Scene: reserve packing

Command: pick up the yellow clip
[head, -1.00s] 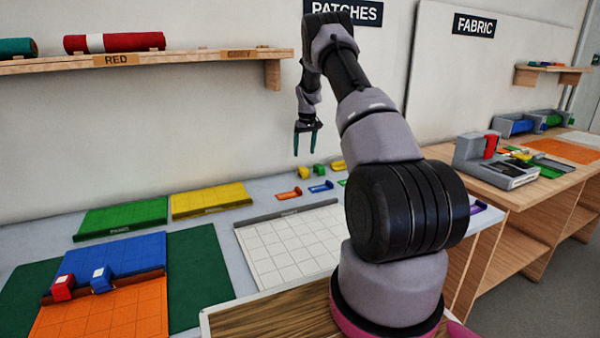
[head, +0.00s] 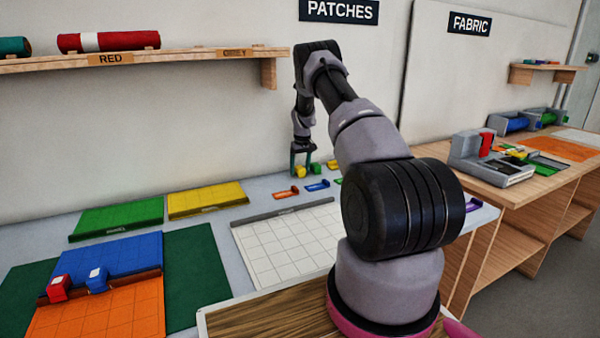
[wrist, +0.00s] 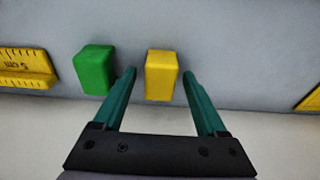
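The yellow clip (wrist: 161,75) is a small upright block in the wrist view, between the two fingertips. My gripper (wrist: 160,74) is open, with a gap between each finger and the clip. In the head view, my gripper (head: 302,166) points down at the back of the table, and the yellow clip (head: 300,171) shows at its fingertips. A green clip (wrist: 94,70) stands just left of the left finger in the wrist view and also shows in the head view (head: 316,168).
A yellow ruler-marked piece (wrist: 25,68) lies left of the green clip. Orange (head: 286,193) and blue (head: 318,185) pieces lie in front of the clips. Red (head: 59,288) and blue (head: 97,279) clips sit on mats at left. The wall is close behind.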

